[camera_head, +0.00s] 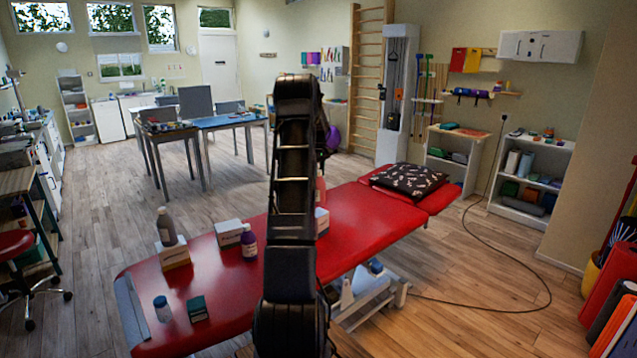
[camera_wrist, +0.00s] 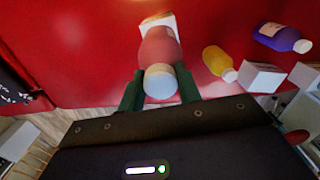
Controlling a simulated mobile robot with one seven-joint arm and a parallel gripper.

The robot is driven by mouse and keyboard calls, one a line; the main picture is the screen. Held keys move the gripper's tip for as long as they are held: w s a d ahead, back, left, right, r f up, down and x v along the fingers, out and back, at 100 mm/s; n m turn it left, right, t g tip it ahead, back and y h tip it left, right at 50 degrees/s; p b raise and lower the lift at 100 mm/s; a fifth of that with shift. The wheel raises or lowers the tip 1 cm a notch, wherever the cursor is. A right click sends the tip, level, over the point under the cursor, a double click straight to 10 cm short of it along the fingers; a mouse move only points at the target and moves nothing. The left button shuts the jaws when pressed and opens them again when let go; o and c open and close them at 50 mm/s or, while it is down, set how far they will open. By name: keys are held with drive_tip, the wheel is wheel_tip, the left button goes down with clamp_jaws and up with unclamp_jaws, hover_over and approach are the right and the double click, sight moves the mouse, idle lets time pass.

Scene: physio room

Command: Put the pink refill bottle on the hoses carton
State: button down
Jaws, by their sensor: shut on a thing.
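The pink refill bottle (camera_wrist: 160,48) with its pale cap is between the two green fingers of my gripper (camera_wrist: 159,86) in the wrist view. My gripper is shut on it. In the head view a pink sliver of the bottle (camera_head: 320,188) shows beside my arm, above a white carton (camera_head: 322,222). In the wrist view a white carton (camera_wrist: 160,21) lies just beyond the bottle, partly hidden by it. I cannot read its label, and cannot tell whether the bottle touches it. My gripper is hidden behind my arm in the head view.
The red treatment table (camera_head: 350,235) also carries a grey bottle (camera_head: 166,227) on a carton (camera_head: 175,253), another carton (camera_head: 229,232), a purple bottle (camera_head: 249,243), a small jar (camera_head: 162,309) and a green box (camera_head: 197,309).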

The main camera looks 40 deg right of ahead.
drive_tip(key=shift+f, duration=2.35)
drive_tip(key=c, duration=1)
unclamp_jaws()
drive_tip(key=shift+o, duration=0.2)
